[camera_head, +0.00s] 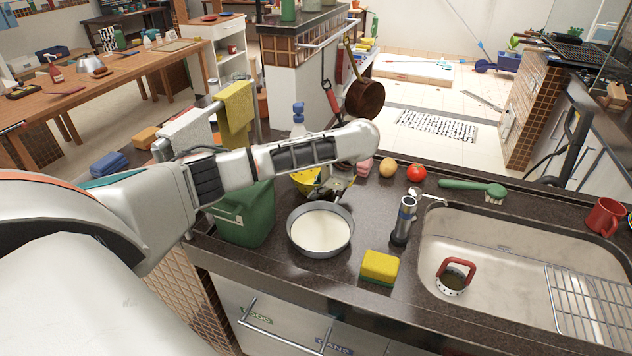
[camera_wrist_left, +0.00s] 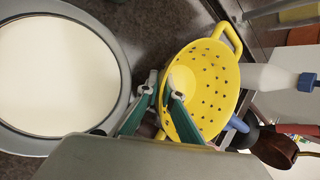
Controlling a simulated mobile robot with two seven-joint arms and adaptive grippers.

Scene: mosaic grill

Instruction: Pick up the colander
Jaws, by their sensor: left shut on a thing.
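The yellow colander (camera_head: 304,182) sits on the dark counter behind the frying pan, partly hidden by my left arm. In the left wrist view the colander (camera_wrist_left: 208,82) shows its perforated bowl and a loop handle at the top. My left gripper (camera_head: 340,186) is at the colander's right side. In the wrist view the left gripper (camera_wrist_left: 162,84) has one finger inside the bowl and one outside, shut on the rim. I cannot tell whether the colander is lifted. My right gripper is out of view.
A pan with white contents (camera_head: 320,232) stands close in front. A green canister (camera_head: 246,214) is at left, a blue-capped bottle (camera_head: 298,118) behind. A pepper mill (camera_head: 403,220), a yellow sponge (camera_head: 380,267) and the sink (camera_head: 500,250) are to the right.

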